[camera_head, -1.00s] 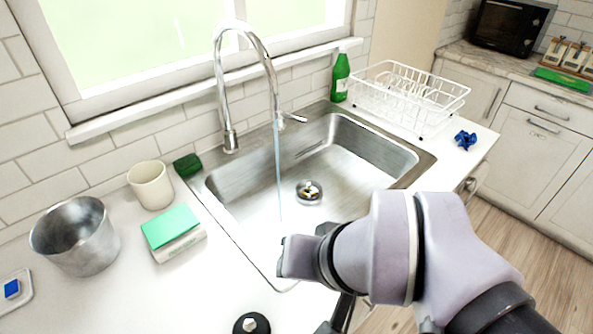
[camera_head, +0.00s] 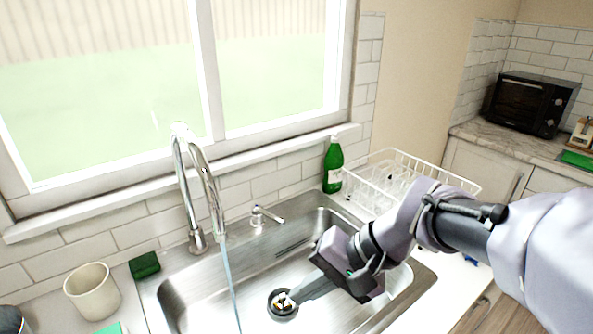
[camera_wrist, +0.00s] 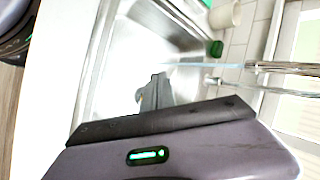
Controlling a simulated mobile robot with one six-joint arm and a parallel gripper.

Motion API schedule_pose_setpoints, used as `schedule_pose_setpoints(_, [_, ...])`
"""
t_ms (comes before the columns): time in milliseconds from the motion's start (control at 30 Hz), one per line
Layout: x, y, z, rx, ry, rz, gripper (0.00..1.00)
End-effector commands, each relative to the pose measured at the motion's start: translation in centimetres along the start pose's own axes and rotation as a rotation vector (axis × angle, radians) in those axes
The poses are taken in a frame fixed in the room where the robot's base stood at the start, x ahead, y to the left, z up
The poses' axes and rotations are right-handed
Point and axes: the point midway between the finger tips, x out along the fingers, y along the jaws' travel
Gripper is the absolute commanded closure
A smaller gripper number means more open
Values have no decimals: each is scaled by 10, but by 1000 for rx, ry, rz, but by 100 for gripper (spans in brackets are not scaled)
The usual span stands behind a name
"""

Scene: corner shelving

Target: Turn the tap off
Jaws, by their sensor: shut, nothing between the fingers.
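The chrome tap (camera_head: 187,200) has a tall curved spout, and water (camera_head: 230,285) runs from it into the steel sink (camera_head: 175,290). A small lever handle (camera_head: 266,215) stands behind the sink, to the right of the spout's base.
A green bottle (camera_head: 333,167) and a white dish rack (camera_head: 440,170) stand right of the lever. A green sponge (camera_head: 144,265) and a cream cup (camera_head: 92,292) are at the left. The window sill (camera_head: 100,208) runs behind the tap.

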Motion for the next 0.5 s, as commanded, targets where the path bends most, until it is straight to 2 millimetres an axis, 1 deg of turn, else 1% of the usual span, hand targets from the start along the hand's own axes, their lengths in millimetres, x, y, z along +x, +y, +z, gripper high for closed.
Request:
schedule_pose_setpoints(100, [12,-18,-36,35,-70,-126,100])
schedule_pose_setpoints(167, [20,-26,-61,57,-100,-216,100])
schedule_pose_setpoints(200, [27,-30,-81,72,-114,-287,100])
schedule_pose_setpoints(267, [38,-32,-119,98,-120,-415,100])
schedule_pose_setpoints(300, [47,-30,-147,119,-109,-510,100])
schedule_pose_setpoints(333, [53,-26,-168,134,-93,-581,100])
schedule_pose_setpoints(367, [59,-20,-188,148,-68,-648,100])
schedule_pose_setpoints(400, [67,-9,-212,164,-31,-727,100])
schedule_pose_setpoints(500, [81,20,-256,195,71,-871,100])
